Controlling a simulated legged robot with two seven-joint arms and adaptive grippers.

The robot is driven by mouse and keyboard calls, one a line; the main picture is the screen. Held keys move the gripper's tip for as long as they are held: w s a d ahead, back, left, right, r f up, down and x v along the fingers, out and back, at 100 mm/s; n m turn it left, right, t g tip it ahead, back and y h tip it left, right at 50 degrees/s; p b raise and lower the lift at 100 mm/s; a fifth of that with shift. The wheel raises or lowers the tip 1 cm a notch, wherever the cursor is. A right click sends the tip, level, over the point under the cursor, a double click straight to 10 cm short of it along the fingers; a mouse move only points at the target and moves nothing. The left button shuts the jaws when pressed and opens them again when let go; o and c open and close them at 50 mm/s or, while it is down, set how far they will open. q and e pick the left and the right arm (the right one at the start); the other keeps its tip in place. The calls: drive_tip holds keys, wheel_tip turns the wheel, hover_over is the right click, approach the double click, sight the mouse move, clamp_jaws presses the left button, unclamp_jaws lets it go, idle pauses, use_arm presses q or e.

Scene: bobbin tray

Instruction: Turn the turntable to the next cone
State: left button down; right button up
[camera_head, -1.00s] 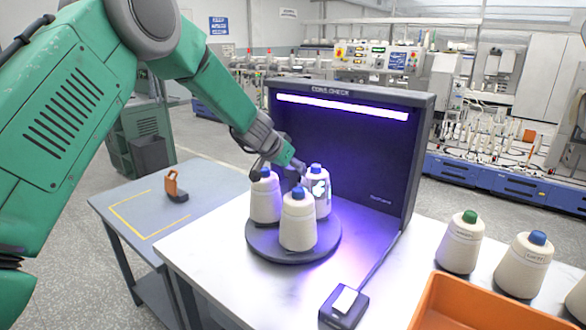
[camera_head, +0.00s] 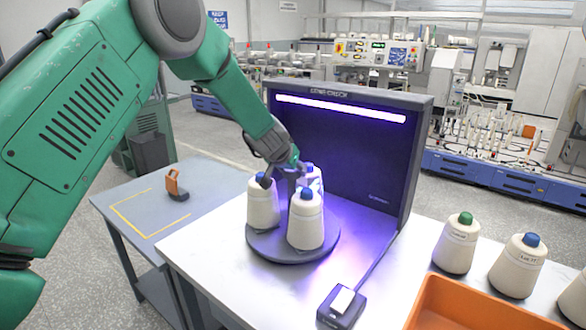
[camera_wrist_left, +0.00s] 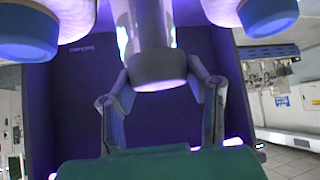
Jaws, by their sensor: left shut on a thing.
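The round dark turntable (camera_head: 290,254) stands on the white table in front of the dark lit booth. It carries three white cones with blue tops: a left one (camera_head: 263,206), a front one (camera_head: 305,224) and a back one (camera_head: 314,181) partly hidden behind the gripper and front cone. My left gripper (camera_head: 285,172) reaches down among the cones at the turntable's middle. In the left wrist view its fingers (camera_wrist_left: 160,84) are shut on a grey-capped centre post (camera_wrist_left: 158,66), with two blue cone tops (camera_wrist_left: 268,14) close by. My right gripper is out of view.
The cone-check booth (camera_head: 352,150) rises right behind the turntable. A small switch box (camera_head: 341,305) with a cable sits at the table's front. Several cones (camera_head: 456,243) and an orange tray (camera_head: 480,306) are at right. A grey side table (camera_head: 150,208) holds an orange-handled tool (camera_head: 174,187).

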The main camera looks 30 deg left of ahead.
use_arm(q)
drive_tip(key=c, duration=0.9)
unclamp_jaws()
drive_tip(key=shift+a+r, duration=0.1)
drive_tip(key=shift+o, duration=0.2)
drive_tip(key=shift+s, duration=0.1)
drive_tip(key=v, duration=1.1)
drive_tip(key=shift+s+r, duration=0.25)
drive_tip(key=shift+s, duration=0.05)
drive_tip(key=shift+f, duration=0.1)
